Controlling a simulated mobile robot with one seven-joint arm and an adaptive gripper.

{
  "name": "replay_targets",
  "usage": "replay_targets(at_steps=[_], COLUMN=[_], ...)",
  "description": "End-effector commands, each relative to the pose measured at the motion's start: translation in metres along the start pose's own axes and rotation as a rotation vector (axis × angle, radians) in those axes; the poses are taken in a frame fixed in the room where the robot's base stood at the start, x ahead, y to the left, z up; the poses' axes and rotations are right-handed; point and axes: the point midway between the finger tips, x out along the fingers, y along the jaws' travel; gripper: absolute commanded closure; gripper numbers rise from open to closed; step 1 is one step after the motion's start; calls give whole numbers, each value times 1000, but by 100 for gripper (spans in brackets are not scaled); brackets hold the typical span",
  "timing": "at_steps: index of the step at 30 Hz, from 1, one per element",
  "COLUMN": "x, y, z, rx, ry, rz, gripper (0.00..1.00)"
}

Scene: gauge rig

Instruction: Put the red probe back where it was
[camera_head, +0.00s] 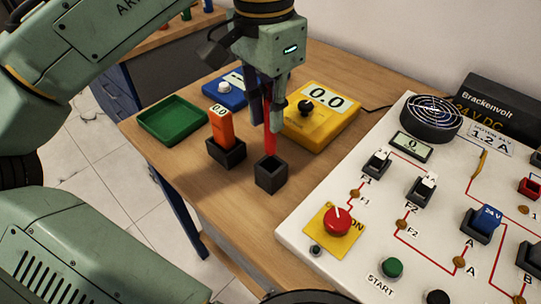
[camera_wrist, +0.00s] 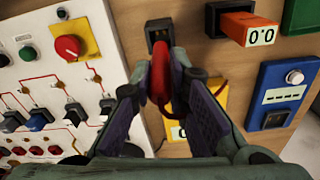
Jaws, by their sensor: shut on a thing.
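My gripper (camera_head: 272,118) is shut on the red probe (camera_head: 270,141), which hangs nearly upright with its lower end down. In the wrist view the fingers (camera_wrist: 160,88) close on the red probe (camera_wrist: 160,66). A small black square holder (camera_head: 271,178) stands on the table directly below. In the wrist view the black holder (camera_wrist: 160,30) shows just beyond the probe.
An orange meter (camera_head: 221,128) stands in another black holder (camera_head: 226,153) close to the left. A yellow meter (camera_head: 325,125) is behind right, a blue device (camera_head: 225,88) behind. A green tray (camera_head: 172,121) lies left. The white circuit panel (camera_head: 320,258) fills the right.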

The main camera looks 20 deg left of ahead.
Motion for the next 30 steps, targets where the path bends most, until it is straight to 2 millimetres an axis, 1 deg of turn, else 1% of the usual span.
replay_targets(at_steps=[1,3,8,12,15,27,28,30], x=[9,20,35,55,66,73,72,72], y=[0,0,-1,-1,-1,-1,-1,-1], z=[1,2,2,3,3,3,3,3], rx=[-3,-3,-4,-5,-5,-3,-4,-4], ry=[-3,-2,-1,-2,-1,1,1,0], rz=[0,0,-1,-1,0,0,-1,-2], gripper=[100,100,100,100,100,100,84,79])
